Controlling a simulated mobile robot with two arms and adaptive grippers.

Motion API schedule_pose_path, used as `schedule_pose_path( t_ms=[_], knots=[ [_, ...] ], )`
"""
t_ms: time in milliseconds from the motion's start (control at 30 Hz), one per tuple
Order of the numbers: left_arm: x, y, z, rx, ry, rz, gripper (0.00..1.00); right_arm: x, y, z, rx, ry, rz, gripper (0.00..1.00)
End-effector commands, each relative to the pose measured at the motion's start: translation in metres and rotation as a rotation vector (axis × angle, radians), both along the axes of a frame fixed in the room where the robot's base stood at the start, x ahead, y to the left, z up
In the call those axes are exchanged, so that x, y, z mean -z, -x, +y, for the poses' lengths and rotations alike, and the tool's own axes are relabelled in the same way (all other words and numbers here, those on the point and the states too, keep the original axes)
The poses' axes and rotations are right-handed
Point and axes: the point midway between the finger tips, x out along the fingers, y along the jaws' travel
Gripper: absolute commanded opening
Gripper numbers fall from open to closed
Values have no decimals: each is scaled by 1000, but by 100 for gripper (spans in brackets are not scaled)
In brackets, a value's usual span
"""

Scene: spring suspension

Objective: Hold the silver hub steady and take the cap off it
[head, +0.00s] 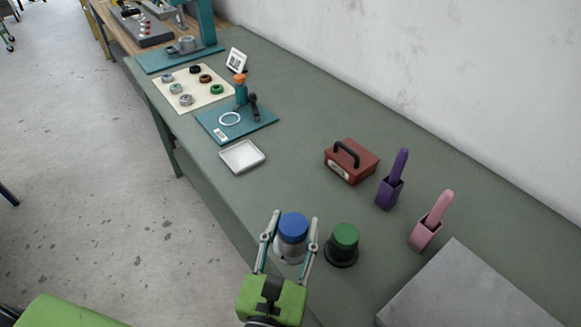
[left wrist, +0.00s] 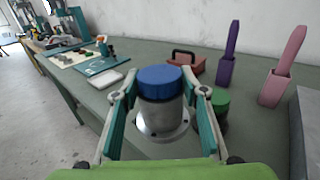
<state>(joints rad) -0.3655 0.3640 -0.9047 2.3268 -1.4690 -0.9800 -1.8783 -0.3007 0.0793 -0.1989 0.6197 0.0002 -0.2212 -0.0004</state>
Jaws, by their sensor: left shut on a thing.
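The silver hub (head: 289,251) stands upright on the green bench near its front edge, with a blue cap (head: 293,226) on top. My left gripper (head: 292,228) is shut on the silver hub, one finger on each side of it. In the left wrist view the hub (left wrist: 161,121) sits between the fingers, and the blue cap (left wrist: 160,82) rises above them. A black hub (head: 341,252) with a green cap (head: 345,235) stands just right of the silver one. My right gripper does not show in either view.
A red box with a black handle (head: 352,161), a purple holder (head: 390,193) and a pink holder (head: 424,233) stand behind and to the right. A grey plate (head: 470,290) lies at the front right. A white tray (head: 242,156) lies farther back, with clear bench between.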

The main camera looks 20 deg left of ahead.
Motion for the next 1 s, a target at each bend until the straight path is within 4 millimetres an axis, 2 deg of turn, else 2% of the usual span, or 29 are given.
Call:
schedule_pose_path(
  t_ms=[33, 200, 433, 567, 833, 1000],
  knots=[
    [-12, -11, 9, -9, -1, -13, 0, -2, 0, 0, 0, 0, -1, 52],
    [-36, -41, 32, -26, 0, -14, 0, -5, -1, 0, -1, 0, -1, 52],
    [-51, -63, 46, -30, -2, -11, 0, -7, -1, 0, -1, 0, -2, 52],
    [-44, -84, 53, -31, -5, -10, 0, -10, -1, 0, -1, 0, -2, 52],
    [-15, -147, 71, -32, -5, -10, 0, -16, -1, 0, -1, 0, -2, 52],
    [19, -172, 77, -32, -2, -7, 0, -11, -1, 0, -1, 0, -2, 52]
  ],
)
